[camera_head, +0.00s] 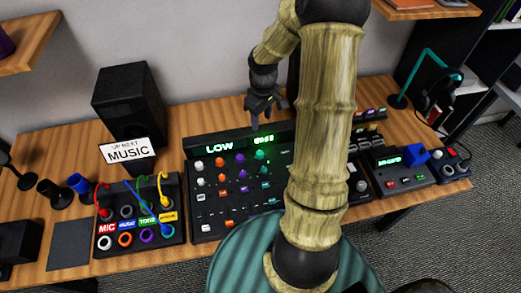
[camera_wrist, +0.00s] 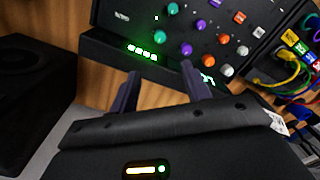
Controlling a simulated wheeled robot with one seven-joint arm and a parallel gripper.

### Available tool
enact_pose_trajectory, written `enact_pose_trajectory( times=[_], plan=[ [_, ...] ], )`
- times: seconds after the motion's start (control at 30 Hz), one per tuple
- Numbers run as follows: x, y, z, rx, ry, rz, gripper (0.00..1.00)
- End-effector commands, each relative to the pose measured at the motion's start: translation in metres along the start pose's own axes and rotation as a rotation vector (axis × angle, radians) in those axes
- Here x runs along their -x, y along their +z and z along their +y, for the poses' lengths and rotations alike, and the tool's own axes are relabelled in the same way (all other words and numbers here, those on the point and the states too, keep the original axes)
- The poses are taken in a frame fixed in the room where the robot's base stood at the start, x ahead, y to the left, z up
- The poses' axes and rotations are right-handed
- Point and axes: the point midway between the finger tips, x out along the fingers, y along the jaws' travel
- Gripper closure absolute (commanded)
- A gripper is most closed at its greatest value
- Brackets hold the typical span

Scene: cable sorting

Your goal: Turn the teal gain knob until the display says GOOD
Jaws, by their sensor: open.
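The black mixer (camera_head: 196,206) stands on the table, with rows of white, orange, purple and teal knobs. Its lit display reads LOW (camera_head: 219,147) in green; a second green readout (camera_head: 263,140) beside it is too small to read surely. A teal knob (camera_head: 260,154) is at the right end of the top knob row; it also shows in the wrist view (camera_wrist: 159,37). Another teal knob (camera_wrist: 172,9) is in the row beyond. I cannot read which is labelled gain. My gripper (camera_head: 262,120) is open and empty above the mixer's back edge, apart from the knobs; its fingers (camera_wrist: 160,72) show in the wrist view.
A patch box (camera_head: 140,240) with coloured cables stands left of the mixer, below an UP NEXT MUSIC sign (camera_head: 127,150). A black speaker (camera_head: 130,98) stands behind. Smaller devices (camera_head: 398,178) and a teal headphone stand (camera_head: 408,82) are to the right. My arm hides the mixer's right part.

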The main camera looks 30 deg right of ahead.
Motion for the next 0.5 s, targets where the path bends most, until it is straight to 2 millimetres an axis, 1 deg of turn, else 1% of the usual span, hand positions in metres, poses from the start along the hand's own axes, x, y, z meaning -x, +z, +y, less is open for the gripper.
enact_pose_trajectory(
  times=[0.37,0.5],
  plan=[
    [-0.002,0.0,0.002,0.003,-0.003,-0.001,0.52],
    [-0.011,0.0,0.001,0.001,-0.004,-0.002,0.52]
  ],
)
